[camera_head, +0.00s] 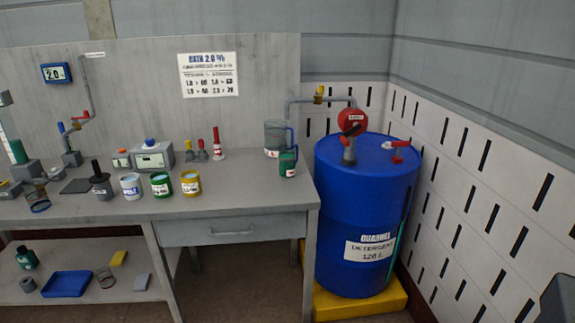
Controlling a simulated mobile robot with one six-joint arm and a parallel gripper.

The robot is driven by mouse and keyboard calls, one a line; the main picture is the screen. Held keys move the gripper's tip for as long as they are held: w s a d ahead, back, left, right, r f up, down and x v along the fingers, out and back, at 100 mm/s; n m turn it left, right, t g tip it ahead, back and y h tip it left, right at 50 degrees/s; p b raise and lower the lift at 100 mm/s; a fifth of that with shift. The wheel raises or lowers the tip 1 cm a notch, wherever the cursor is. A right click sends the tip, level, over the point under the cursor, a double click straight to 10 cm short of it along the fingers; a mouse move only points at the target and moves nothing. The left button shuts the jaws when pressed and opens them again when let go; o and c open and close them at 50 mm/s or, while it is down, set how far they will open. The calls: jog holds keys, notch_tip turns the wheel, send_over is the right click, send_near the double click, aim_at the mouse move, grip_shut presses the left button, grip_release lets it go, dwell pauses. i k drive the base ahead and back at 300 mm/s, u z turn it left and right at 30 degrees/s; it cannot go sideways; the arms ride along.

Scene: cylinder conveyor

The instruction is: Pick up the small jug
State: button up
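A small green jug (288,164) with a white label stands upright near the right end of the grey workbench (235,196). A larger, translucent grey jug (273,136) stands just behind it and to its left, with a blue handle on its right side. The small jug covers part of the larger one's lower right side. My gripper cannot be made out in this view.
A blue detergent drum (338,201) with a red-handled tap stands on a yellow base (347,304), right of the bench. A grey pipe (308,99) runs above the jugs. Several labelled cans (161,185) stand left along the bench. Bare bench top lies before the small jug.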

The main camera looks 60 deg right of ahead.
aim_at(289, 153)
jog(key=i, duration=1)
jog(key=u, duration=0.15)
jog(key=k, duration=0.6)
jog(key=z, duration=0.1)
